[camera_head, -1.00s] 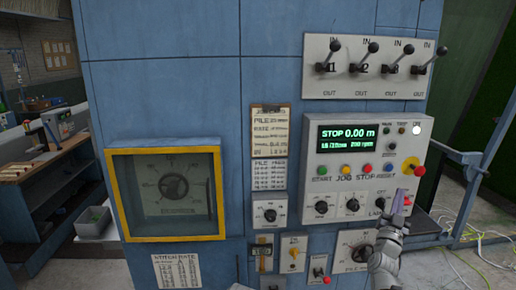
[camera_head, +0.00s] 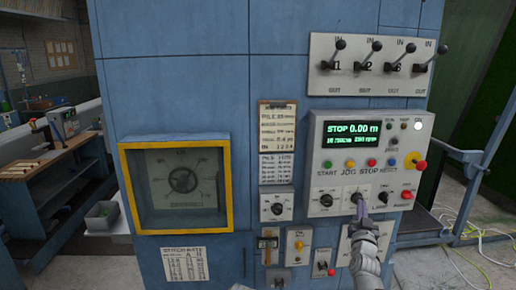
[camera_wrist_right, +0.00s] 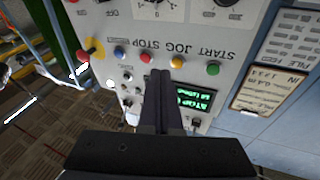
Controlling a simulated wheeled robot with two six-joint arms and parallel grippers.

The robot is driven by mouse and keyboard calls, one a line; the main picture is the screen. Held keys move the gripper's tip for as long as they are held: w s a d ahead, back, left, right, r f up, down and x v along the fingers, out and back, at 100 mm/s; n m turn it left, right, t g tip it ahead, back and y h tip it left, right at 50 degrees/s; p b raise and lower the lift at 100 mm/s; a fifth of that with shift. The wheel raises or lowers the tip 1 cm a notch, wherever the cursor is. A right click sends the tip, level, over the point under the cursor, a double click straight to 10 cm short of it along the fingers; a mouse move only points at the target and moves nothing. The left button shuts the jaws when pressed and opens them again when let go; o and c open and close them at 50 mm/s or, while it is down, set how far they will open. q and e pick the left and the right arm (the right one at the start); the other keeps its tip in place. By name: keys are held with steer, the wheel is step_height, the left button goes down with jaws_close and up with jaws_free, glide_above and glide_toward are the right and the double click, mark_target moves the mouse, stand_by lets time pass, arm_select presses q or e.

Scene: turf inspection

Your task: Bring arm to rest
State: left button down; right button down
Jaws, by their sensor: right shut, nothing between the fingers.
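My right gripper (camera_head: 357,203) is shut and empty in front of the lower part of the white control panel (camera_head: 318,172), over its row of dark knobs. I cannot tell whether it touches a knob. In the right wrist view its two fingers (camera_wrist_right: 161,82) lie together, and the panel behind them appears upside down. The panel's lit display (camera_head: 350,136) reads STOP 0.00 m. A row of coloured buttons sits below it.
A lever panel (camera_head: 373,66) with several levers is above. A yellow-framed gauge window (camera_head: 228,190) is at left on the blue cabinet (camera_head: 210,90). A red knob on yellow (camera_head: 420,166) is at the panel's right. Cables (camera_head: 477,252) lie on the floor at right.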

steer(key=s+a+f+n+g+y+b, duration=0.1)
steer(key=s+a+f+n+g+y, duration=0.3)
steer(key=a+f, duration=0.65)
steer(key=s+a+f+n+g+y+b, duration=0.15)
steer(key=s+a+f+g+y, duration=0.35)
steer(key=a+f, duration=0.6)
steer(key=s+a+f+n+g+h, duration=0.1)
steer(key=s+f+g, duration=0.1)
steer(key=s, duration=0.5)
steer(key=s+a+f+n+g+h, duration=0.1)
steer(key=s+a+f+g+h, duration=0.1)
steer(key=s+g, duration=0.3)
steer(key=s+a+f+n+g+h, duration=0.1)
steer(key=s+f+g, duration=0.3)
steer(key=s, duration=0.4)
steer(key=shift+s+a+b, duration=0.3)
steer(key=shift+a+b, duration=0.05)
steer(key=shift+a, duration=0.4)
